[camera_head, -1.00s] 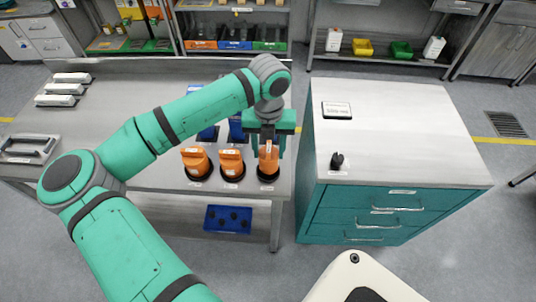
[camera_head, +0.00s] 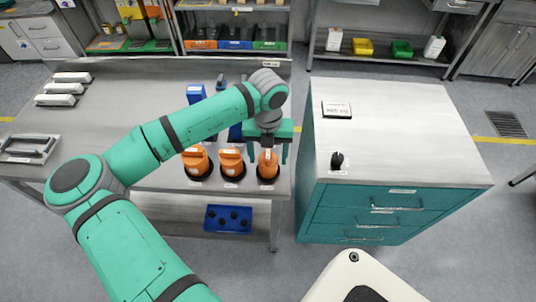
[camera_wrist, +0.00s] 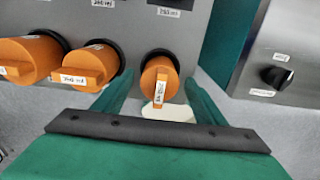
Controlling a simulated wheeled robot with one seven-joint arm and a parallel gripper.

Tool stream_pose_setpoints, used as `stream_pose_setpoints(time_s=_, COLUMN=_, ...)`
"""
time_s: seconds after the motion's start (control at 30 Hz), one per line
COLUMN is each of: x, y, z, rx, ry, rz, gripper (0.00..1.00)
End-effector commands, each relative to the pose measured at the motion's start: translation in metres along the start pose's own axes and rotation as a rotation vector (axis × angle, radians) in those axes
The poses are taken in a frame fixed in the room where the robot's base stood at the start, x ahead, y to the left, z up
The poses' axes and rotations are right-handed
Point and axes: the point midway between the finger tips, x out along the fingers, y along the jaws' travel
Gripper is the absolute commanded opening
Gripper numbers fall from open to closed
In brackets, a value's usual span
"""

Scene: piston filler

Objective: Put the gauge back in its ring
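No dial shows in these views, and I cannot tell which thing is the gauge. Three orange handled units stand in black rings along the bench's front: left (camera_head: 196,161), middle (camera_head: 231,162) and right (camera_head: 268,163). My gripper (camera_head: 268,154) is above the right unit, fingers apart on either side of its handle. In the wrist view the right unit (camera_wrist: 160,76) lies between the open fingers, with gaps on both sides. Its labelled handle is turned across those of the other two. Its black ring (camera_wrist: 158,54) is partly hidden by the unit.
A teal cabinet (camera_head: 385,215) stands close on the right, with a black knob (camera_head: 337,160) and a small display plate (camera_head: 337,109) on top. Blue uprights (camera_head: 196,94) stand behind the units. A blue tray (camera_head: 228,219) sits below the bench.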

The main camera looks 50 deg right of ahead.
Motion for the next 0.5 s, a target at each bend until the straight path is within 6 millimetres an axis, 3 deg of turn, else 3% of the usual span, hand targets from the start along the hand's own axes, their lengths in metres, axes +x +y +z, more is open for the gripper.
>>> stream_pose_setpoints(time_s=0.27, x=-0.01, y=0.0, z=0.001, rx=0.0, ry=-0.002, rz=0.0, gripper=0.65)
stream_pose_setpoints(time_s=0.5, x=-0.055, y=-0.001, z=0.001, rx=0.002, ry=-0.003, rz=0.0, gripper=0.65)
